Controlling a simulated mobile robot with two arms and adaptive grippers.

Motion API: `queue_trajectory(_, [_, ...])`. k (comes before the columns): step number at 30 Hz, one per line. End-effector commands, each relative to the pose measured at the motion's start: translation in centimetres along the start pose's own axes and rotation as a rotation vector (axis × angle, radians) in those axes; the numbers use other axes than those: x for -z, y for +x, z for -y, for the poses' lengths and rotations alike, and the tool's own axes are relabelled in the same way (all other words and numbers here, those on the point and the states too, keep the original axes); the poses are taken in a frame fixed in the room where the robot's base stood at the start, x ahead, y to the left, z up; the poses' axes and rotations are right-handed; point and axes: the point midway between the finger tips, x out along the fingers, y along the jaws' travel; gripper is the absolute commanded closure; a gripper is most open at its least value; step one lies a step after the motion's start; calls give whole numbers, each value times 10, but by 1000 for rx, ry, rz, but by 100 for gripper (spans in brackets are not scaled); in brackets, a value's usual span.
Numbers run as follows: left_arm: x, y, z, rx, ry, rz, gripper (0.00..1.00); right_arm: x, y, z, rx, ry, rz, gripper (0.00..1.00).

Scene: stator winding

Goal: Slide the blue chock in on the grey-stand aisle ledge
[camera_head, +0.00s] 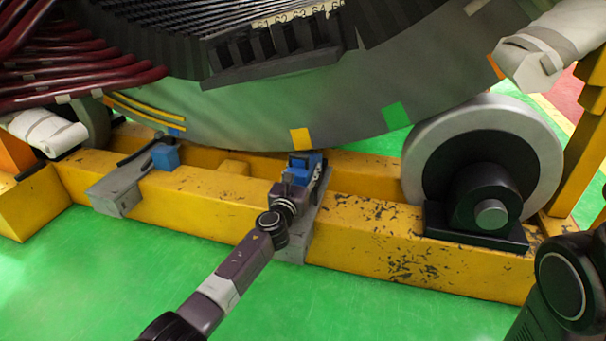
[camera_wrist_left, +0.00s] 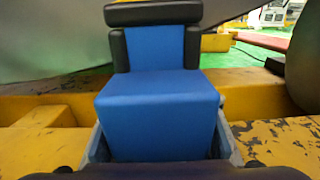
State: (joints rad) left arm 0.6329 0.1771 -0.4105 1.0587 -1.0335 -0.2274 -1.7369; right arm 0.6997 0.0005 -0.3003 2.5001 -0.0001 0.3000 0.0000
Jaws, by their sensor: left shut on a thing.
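My left gripper (camera_head: 296,177) is shut on a blue chock (camera_head: 311,164) at the middle of the yellow frame, over a grey ledge (camera_head: 295,246). In the left wrist view the blue chock (camera_wrist_left: 158,112) fills the centre, with black pieces at the sides and top of its rear part. Its front block sits between the grey side walls (camera_wrist_left: 229,145) of the ledge. The chock's underside is hidden, so I cannot tell if it touches the ledge floor. My right gripper is out of view.
A second blue block (camera_head: 165,157) rests on another grey ledge (camera_head: 117,192) to the left. The large grey ring (camera_head: 230,112) curves closely above. A grey roller (camera_head: 540,155) stands at right on the yellow beam (camera_head: 390,225). The green floor (camera_head: 130,280) in front is clear.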

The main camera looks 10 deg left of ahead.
Motion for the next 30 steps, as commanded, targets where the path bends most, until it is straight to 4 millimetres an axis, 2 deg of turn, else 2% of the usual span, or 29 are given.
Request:
queue_trajectory(1, [-2,3,0,1,0,4,86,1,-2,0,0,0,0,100])
queue_trajectory(2, [-2,3,0,1,0,4,55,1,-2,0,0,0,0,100])
queue_trajectory(7, [-2,2,0,1,0,2,37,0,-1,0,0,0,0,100])
queue_trajectory(20, [1,-5,-2,-2,3,0,37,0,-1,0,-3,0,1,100])
queue_trajectory(23, [0,-15,-3,-2,4,3,37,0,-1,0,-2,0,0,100])
queue_trajectory(30, [1,-53,-1,1,3,0,37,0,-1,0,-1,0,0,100])
